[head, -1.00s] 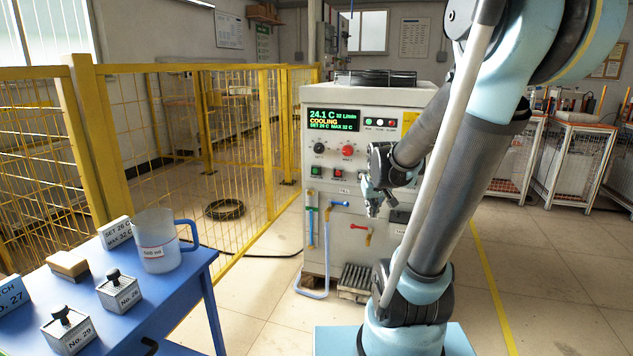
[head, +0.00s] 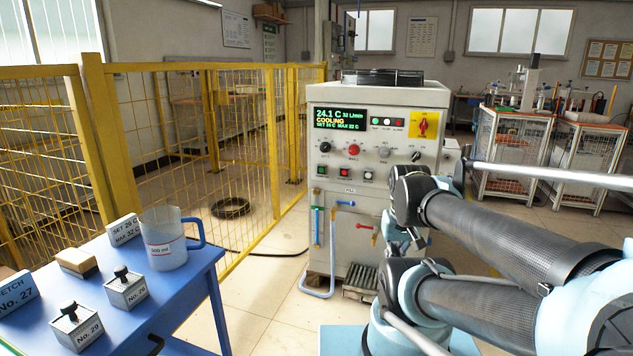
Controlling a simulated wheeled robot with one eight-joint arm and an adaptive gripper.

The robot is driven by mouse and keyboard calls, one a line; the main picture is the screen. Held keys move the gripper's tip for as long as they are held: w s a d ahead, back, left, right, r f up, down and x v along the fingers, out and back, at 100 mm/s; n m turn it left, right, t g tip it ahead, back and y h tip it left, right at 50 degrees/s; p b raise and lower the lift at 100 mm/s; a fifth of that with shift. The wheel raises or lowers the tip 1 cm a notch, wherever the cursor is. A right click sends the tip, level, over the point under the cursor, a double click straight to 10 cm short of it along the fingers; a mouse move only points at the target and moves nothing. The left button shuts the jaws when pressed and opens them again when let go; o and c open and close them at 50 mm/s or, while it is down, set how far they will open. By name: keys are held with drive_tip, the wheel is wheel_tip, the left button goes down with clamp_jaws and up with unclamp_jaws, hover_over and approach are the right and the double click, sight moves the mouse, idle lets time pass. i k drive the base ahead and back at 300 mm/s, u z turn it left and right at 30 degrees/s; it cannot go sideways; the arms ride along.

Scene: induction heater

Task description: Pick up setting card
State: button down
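The setting card (head: 122,231) is a small white card with black print about SET and MAX 32 C. It stands on the blue table (head: 207,262) at the left, partly hidden by the measuring jug (head: 163,240) just to its right. My gripper (head: 408,243) is small and partly hidden by my folded arm, in front of the cooling machine. It is far to the right of the card and apart from it. Whether its fingers are open or shut does not show.
A wooden-backed brush (head: 77,262), two knobbed metal blocks (head: 126,291) (head: 77,328) and a No. 27 sign (head: 14,291) share the table. The cooling machine (head: 361,239) stands ahead. A yellow mesh fence (head: 180,160) runs behind the table. Open floor lies between table and machine.

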sight(120, 231)
drive_tip(key=u, duration=1.95)
drive_tip(key=k, duration=1.3)
drive_tip(key=z, duration=0.45)
drive_tip(key=i, duration=0.55)
drive_tip(key=z, duration=0.5)
drive_tip(key=i, duration=0.75)
drive_tip(key=u, duration=0.1)
